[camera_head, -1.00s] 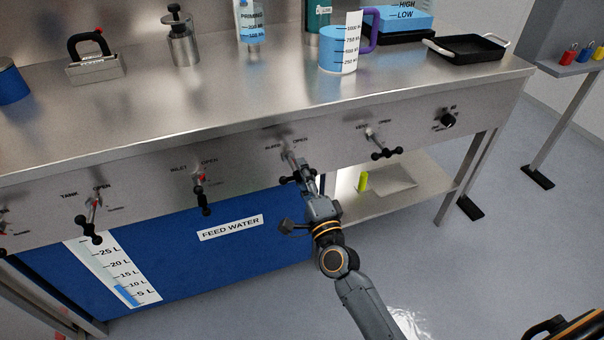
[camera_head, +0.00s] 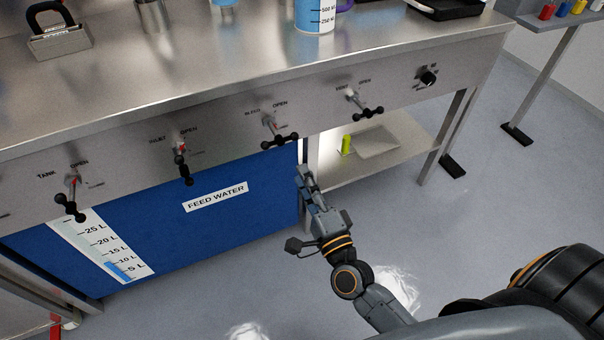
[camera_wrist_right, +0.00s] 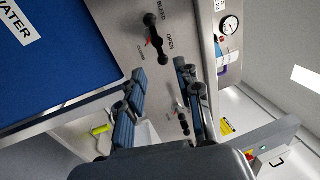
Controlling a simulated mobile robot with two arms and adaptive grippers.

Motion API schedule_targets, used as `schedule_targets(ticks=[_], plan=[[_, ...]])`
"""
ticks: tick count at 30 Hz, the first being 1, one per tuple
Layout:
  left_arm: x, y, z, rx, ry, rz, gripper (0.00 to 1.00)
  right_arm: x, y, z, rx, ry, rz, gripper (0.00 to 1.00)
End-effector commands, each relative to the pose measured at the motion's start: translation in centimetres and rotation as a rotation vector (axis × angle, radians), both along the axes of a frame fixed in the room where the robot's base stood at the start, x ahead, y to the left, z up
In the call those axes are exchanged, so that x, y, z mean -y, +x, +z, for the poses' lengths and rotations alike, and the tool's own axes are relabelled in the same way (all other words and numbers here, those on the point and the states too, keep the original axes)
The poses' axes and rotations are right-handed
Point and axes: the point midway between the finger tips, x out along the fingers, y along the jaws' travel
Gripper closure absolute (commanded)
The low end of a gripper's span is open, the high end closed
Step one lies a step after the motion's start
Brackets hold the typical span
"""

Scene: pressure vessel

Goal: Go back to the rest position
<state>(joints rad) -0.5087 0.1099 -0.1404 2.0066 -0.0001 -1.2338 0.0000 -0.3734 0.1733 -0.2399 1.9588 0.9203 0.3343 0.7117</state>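My right gripper (camera_head: 303,177) shows in the head view, just below and in front of the bench's front panel. It is empty and apart from the valve handles. In the right wrist view its two fingers (camera_wrist_right: 160,88) stand apart with nothing between them. The black bleed valve handle (camera_head: 280,139) is above the gripper in the head view. It also shows in the right wrist view (camera_wrist_right: 154,38), beyond the fingertips. My left gripper is in neither view.
The steel bench panel carries several more valve handles, including one at right (camera_head: 367,112) and one at left (camera_head: 184,165). The blue feed water tank (camera_head: 217,225) and a lower shelf (camera_head: 393,159) are below. Open grey floor lies in front.

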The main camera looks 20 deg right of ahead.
Motion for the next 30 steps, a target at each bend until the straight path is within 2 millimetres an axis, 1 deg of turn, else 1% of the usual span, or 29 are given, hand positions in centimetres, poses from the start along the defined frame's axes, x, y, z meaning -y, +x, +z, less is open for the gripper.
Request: schedule_targets(ticks=[12,14,17,20,21,23,24,26,27,30], plan=[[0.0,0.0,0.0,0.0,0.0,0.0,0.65,-0.1,0.0,-0.1,-0.004,-0.008,0.004,0.66],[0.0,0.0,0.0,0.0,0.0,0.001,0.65,-0.5,0.0,-0.4,-0.017,-0.036,0.02,0.66],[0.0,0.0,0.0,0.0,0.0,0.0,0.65,-2.1,-0.2,-1.9,-0.071,-0.156,0.08,0.66],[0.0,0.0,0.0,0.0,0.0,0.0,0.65,-4.4,-1.0,-4.9,-0.168,-0.368,0.186,0.66],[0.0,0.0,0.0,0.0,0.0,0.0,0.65,-5.3,-1.5,-6.5,-0.213,-0.467,0.235,0.66],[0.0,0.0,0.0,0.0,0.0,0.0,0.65,-6.2,-2.6,-9.1,-0.289,-0.621,0.311,0.66],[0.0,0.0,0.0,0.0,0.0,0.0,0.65,-6.5,-3.5,-10.9,-0.34,-0.72,0.362,0.66],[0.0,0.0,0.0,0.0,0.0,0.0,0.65,-6.7,-4.9,-13.7,-0.42,-0.867,0.439,0.66],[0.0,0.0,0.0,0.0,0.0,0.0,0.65,-6.5,-6.1,-15.4,-0.474,-0.959,0.492,0.66],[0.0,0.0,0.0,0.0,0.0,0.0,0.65,-5.4,-9.0,-19.2,-0.604,-1.161,0.613,0.66]])
